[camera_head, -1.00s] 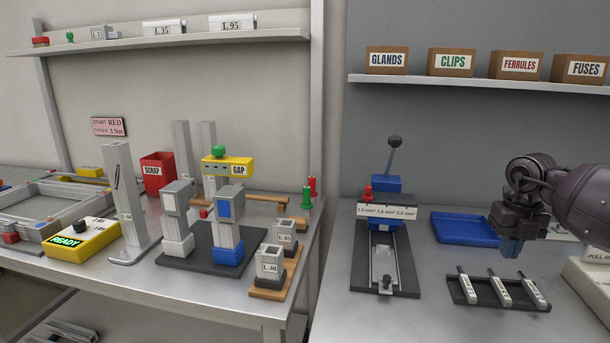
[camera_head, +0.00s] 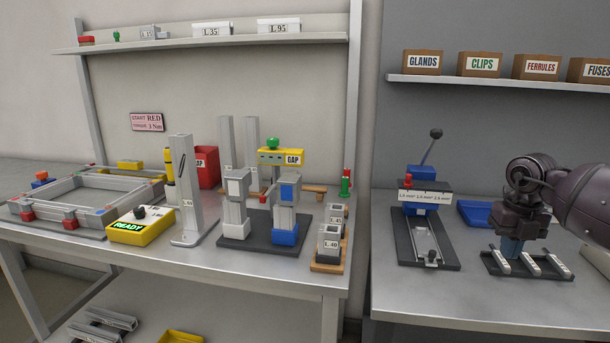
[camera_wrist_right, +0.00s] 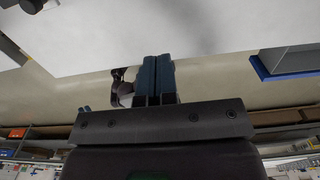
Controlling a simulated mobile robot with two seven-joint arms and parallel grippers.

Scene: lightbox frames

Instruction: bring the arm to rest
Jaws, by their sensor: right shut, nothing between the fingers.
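My right arm (camera_head: 582,205) comes in from the right edge of the head view. My right gripper (camera_head: 511,246) points down over the right bench, in front of part of a black rack (camera_head: 535,271) that holds white labelled pieces. The head view does not settle how high it is above the rack. In the right wrist view the two blue fingers (camera_wrist_right: 156,78) are side by side, shut and empty. My left gripper is not in view.
A lever press (camera_head: 424,222) stands left of the right gripper, with a blue tray (camera_head: 474,212) behind. The left bench (camera_head: 200,265) holds a frame, a yellow READY box (camera_head: 140,228) and a fixture. A shelf (camera_head: 480,82) carries boxes above.

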